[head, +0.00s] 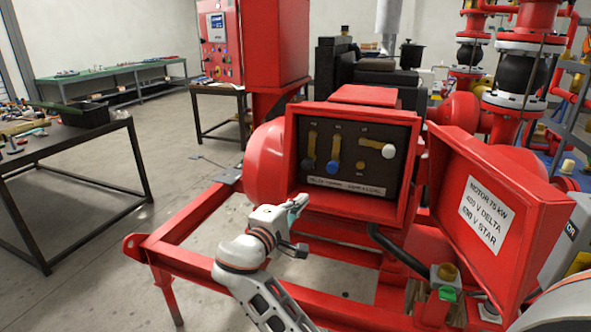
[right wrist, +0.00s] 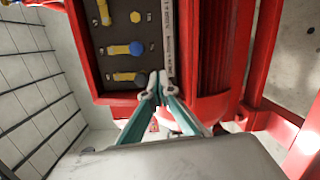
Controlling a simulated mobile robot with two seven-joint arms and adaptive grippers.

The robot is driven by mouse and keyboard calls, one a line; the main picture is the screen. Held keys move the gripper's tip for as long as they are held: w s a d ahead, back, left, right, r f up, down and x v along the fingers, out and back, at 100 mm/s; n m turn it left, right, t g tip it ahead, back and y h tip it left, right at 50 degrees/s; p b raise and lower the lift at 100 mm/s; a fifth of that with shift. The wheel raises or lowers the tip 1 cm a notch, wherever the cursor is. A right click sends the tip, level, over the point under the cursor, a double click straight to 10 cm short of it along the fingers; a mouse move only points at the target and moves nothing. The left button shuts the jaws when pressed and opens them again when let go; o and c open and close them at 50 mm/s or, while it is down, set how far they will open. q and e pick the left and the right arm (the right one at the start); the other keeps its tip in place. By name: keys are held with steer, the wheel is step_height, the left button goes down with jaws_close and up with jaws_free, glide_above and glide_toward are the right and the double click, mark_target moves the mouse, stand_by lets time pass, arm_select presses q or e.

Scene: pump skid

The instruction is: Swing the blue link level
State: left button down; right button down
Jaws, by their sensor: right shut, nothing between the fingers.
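The blue link is a brass strip with a blue knob (head: 332,166), hanging straight down on the dark panel inside the open red terminal box (head: 292,150). It also shows in the right wrist view (right wrist: 136,48), turned with the picture. To its left hangs a similar link with a dark knob (head: 309,167). To its right, a link with a white knob (head: 389,151) lies nearly level. My right gripper (head: 302,200) is shut and empty, in front of the box's lower left edge. In the right wrist view its teal fingers (right wrist: 158,92) meet, apart from the blue knob. My left gripper is not in view.
The red box door (head: 500,195) stands open at the right, with a motor label. Red skid rails (head: 190,255) run below the box. A brass stud (head: 360,165) sits on the panel. A workbench (head: 70,150) stands at the left, with clear floor between.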

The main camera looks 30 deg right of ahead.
steer(key=shift+m+g+h, duration=0.3)
steer(key=shift+h, duration=0.3)
steer(key=r, duration=0.4)
steer(key=shift+w+a, duration=0.2)
steer(key=shift+w, duration=0.15)
glide_toward(334, 155)
steer(key=w+f, duration=0.1)
steer(key=w+d, duration=0.1)
steer(key=w+d+f, duration=0.1)
steer(key=shift+w+d+f+p, duration=0.2)
steer(key=shift+w+f+p, duration=0.05)
steer(key=shift+f+p, duration=0.15)
